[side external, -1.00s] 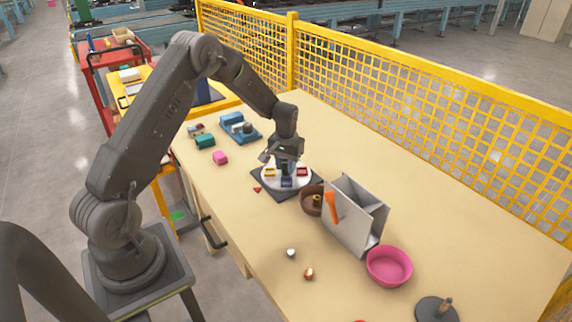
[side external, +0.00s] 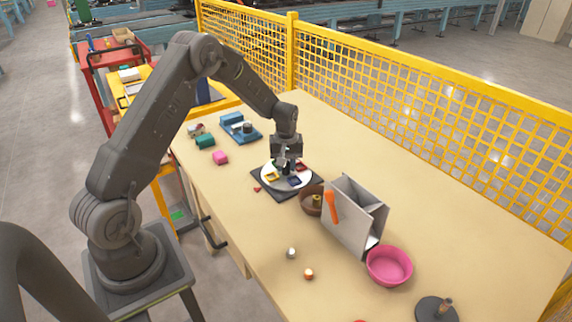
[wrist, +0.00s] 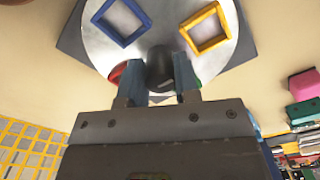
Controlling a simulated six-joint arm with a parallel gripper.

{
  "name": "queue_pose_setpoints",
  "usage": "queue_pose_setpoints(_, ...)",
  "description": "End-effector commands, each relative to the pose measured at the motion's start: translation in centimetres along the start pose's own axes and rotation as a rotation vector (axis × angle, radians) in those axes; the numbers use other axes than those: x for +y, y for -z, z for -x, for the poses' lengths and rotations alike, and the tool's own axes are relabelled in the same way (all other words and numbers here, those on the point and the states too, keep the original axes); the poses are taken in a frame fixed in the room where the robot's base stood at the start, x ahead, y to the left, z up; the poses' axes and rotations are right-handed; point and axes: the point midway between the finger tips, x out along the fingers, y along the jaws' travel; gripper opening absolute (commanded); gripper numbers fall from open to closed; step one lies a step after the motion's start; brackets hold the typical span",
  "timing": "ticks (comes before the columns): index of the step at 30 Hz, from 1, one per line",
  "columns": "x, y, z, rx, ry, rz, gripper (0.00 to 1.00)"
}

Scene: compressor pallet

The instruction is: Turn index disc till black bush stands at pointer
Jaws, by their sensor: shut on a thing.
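The index disc (side external: 268,183) is a pale round plate on a dark square base (side external: 309,188). It bears coloured square frames: yellow (wrist: 207,27), blue (wrist: 123,20), red (wrist: 118,72), and a green one (wrist: 196,82) partly hidden by a finger. My gripper (wrist: 160,82) is over the disc's middle, its fingers shut on a dark round knob (wrist: 160,62) there. A small red piece (side external: 257,189) lies by the base's left corner; I cannot tell if it is the pointer. I cannot make out a black bush apart from the dark knob.
A brown bowl (side external: 306,203) and a grey upright divider box (side external: 345,228) stand close right of the base. A pink bowl (side external: 389,278) is farther right. A yellow mesh fence (side external: 420,98) runs behind.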

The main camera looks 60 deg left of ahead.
Motion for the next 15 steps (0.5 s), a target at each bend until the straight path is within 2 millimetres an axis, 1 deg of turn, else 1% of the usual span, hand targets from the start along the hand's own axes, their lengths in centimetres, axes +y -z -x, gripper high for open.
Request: queue_pose_setpoints(15, 0.03, 0.02, 0.01, 0.0, 0.0, 0.259, 0.0)
